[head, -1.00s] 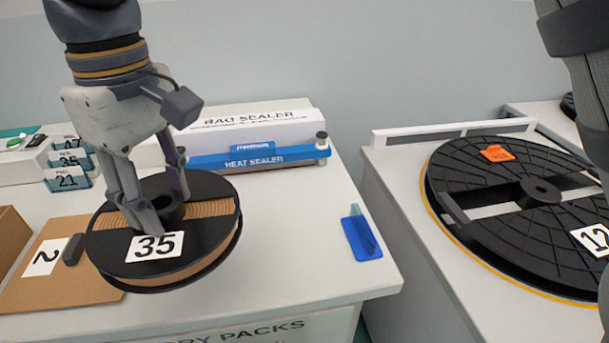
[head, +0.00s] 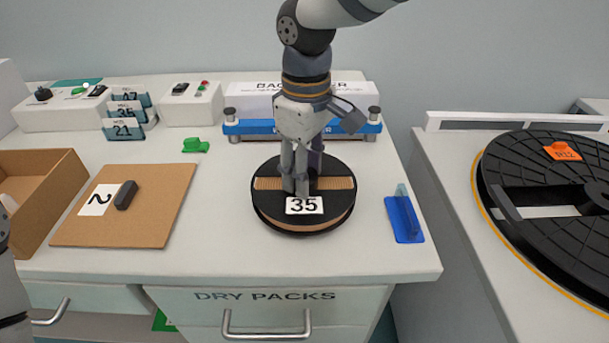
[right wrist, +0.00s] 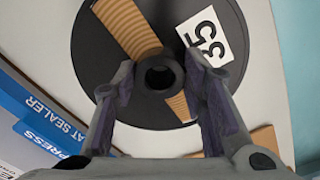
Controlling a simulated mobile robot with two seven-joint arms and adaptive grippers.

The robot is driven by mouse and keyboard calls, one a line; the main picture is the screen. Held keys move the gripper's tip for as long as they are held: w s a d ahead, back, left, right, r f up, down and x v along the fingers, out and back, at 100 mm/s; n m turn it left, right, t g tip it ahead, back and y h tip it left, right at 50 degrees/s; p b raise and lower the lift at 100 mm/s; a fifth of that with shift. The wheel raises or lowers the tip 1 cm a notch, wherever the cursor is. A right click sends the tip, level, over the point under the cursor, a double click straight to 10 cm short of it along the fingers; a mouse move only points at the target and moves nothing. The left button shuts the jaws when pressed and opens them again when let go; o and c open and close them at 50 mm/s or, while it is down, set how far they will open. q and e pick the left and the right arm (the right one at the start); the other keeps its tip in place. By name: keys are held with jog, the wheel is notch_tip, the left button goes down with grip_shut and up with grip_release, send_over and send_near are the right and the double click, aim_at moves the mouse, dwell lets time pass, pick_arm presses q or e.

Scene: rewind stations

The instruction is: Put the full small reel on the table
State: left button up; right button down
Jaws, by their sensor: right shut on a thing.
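The small reel (head: 270,205) is black, labelled 35, with brown tape showing through its slots nearly out to the rim. It lies flat over the front middle of the white table (head: 225,250); whether its underside touches the table is hard to tell. My right gripper (head: 301,186) comes down from above and is shut on the reel's central hub. In the right wrist view, its fingers (right wrist: 160,72) stand on either side of the hub, over the reel's face (right wrist: 100,55). My left gripper is out of the picture.
A blue heat sealer (head: 258,127) stands behind the reel and a blue holder (head: 404,218) to its right. A brown board (head: 155,205) marked 2 lies to the left, with an open cardboard box (head: 50,180) beyond. A large black reel (head: 530,160) lies on the right bench.

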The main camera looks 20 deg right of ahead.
jog(key=shift+f, duration=0.8)
jog(key=shift+f, duration=0.1)
jog(key=c, duration=1)
grip_release()
notch_tip(320, 180, up, 12)
jog(key=shift+r, duration=0.1)
